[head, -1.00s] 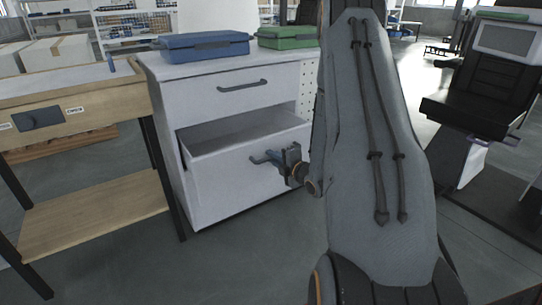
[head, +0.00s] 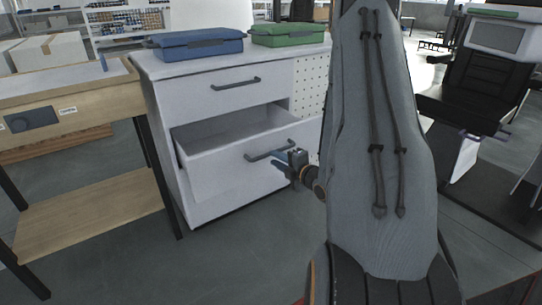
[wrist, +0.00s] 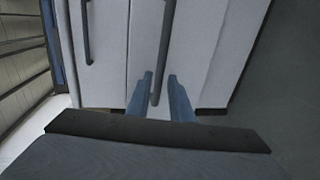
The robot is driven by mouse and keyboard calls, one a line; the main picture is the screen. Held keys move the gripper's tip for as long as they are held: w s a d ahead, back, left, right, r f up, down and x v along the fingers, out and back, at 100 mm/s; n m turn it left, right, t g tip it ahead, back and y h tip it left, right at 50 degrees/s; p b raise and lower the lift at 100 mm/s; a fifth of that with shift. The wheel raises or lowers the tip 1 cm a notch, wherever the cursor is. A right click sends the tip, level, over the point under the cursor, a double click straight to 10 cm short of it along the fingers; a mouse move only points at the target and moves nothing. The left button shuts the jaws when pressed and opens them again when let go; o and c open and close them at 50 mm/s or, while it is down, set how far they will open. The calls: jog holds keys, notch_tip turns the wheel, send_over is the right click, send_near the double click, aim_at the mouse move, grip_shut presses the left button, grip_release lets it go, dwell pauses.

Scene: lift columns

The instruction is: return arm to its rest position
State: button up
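My gripper (head: 281,158) is just in front of the right part of the lower drawer's dark bar handle (head: 262,153). In the wrist view, my gripper's two blue fingers (wrist: 165,97) are apart, with a gap between them. The handle (wrist: 163,50) shows between them, its near end close to the left finger; I cannot tell whether they touch. My grey arm (head: 378,150) rises in front of the cabinet's right side.
The white cabinet's lower drawer (head: 235,170) is pulled out; its upper drawer (head: 220,98) is shut. A blue case (head: 198,44) and a green case (head: 287,35) lie on top. A wooden workbench (head: 75,95) stands left. Open floor lies in front.

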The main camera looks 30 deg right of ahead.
jog(key=shift+v, duration=0.95)
